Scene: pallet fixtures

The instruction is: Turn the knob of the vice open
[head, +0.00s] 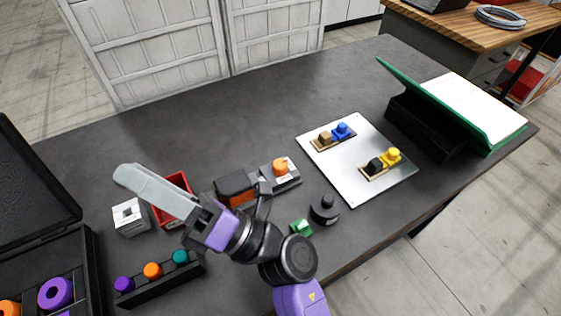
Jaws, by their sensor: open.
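The vice (288,181) stands near the middle of the table as a low grey body with an orange knob (280,165) on top. A dark block with a brown-orange face (237,186) sits against its left side; I cannot tell whether its jaws hold it. My gripper (127,180) is at the end of my purple and dark arm, its long grey fingers pointing to the upper left. It is open, left of the knob and well apart from it. It hangs over the red bin and white block. The gap between the fingers is hard to see.
A red bin (174,187) and white block (130,217) stand left. A rack (160,284) of coloured knobs lies in front. A dark cylinder (324,209) and green piece (301,227) stand near the vice. A metal plate (345,178) is right. The table behind is clear.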

